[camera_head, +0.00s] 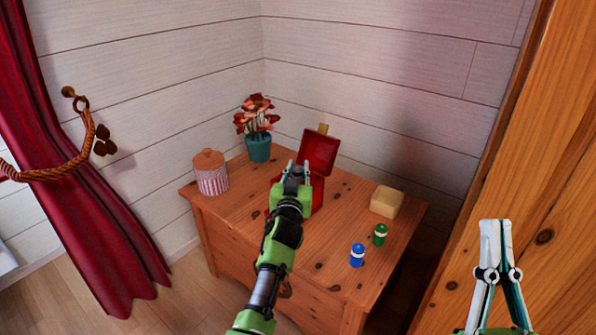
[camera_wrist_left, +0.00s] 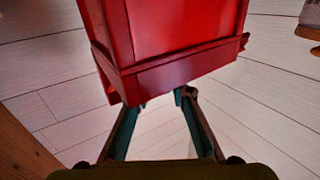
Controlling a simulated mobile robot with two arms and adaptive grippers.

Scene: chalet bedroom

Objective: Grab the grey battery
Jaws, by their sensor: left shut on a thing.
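I see no grey battery in either view. My left gripper (camera_head: 297,168) is at the red box (camera_head: 318,193) on the wooden cabinet, whose lid (camera_head: 320,152) stands open. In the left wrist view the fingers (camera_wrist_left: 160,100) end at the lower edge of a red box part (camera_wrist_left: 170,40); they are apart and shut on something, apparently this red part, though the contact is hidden. The left arm hides much of the box and its inside. My right gripper (camera_head: 497,223) is empty at the right, its fingertips close together.
A blue battery-like cylinder (camera_head: 357,256) and a green one (camera_head: 380,235) stand on the wooden cabinet (camera_head: 345,281). A yellowish block (camera_head: 387,201), a striped jar (camera_head: 211,174) and a potted plant (camera_head: 258,148) also stand there. A wooden panel (camera_head: 530,160) rises at the right.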

